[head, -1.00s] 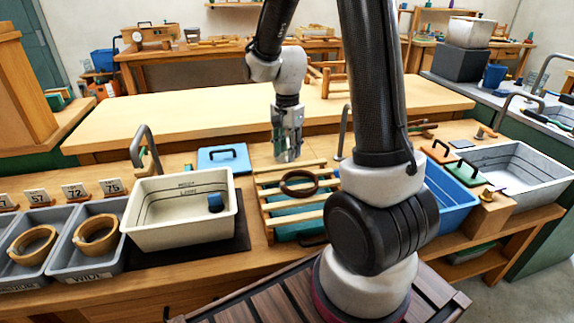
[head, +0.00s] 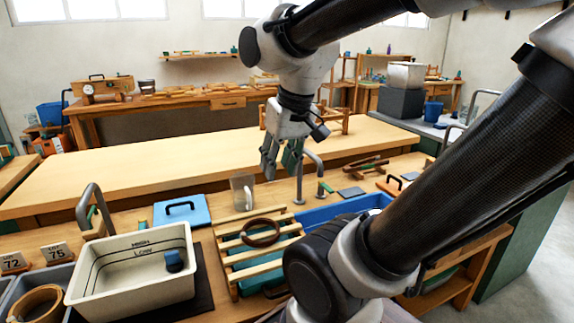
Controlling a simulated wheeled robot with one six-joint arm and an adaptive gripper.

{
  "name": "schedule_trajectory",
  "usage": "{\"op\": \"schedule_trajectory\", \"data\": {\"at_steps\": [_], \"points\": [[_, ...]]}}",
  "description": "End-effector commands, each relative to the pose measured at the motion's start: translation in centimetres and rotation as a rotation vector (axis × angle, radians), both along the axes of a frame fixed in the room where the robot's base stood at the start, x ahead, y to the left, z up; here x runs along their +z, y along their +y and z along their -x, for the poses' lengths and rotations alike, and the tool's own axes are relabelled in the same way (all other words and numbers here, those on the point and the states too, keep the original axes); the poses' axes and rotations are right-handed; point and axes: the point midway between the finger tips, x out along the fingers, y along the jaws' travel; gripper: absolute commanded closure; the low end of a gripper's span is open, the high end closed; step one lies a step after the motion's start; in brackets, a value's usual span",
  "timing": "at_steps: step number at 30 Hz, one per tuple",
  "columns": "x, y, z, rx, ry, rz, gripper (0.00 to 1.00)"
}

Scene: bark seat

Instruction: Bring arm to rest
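My gripper (head: 281,160) hangs from my arm with its fingers pointing down, above the far side of the workbench. Its fingertips are dark grey, and nothing shows between them. The two fingers appear a little apart, but the angle does not settle how far they are open. Below it, a dark brown ring (head: 260,233) lies on a slatted wooden rack (head: 240,269). The gripper is apart from the ring and the rack.
A blue tub (head: 340,208) lies to the right, partly behind my arm. Taps (head: 312,175) rise from the bench. The long pale table (head: 120,178) behind is mostly clear.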

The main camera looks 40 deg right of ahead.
Motion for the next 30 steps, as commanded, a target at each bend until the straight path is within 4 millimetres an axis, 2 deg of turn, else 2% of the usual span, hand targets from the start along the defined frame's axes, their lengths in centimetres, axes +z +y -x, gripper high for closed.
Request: {"op": "schedule_trajectory", "data": {"at_steps": [3, 7, 30], "points": [[0.3, 0.0, 1.9, 0.095, -0.035, 0.034, 0.65], [0.4, 0.1, 2.7, 0.143, -0.048, 0.051, 0.65], [0.4, 0.1, 2.7, 0.148, -0.049, 0.053, 0.65]]}}
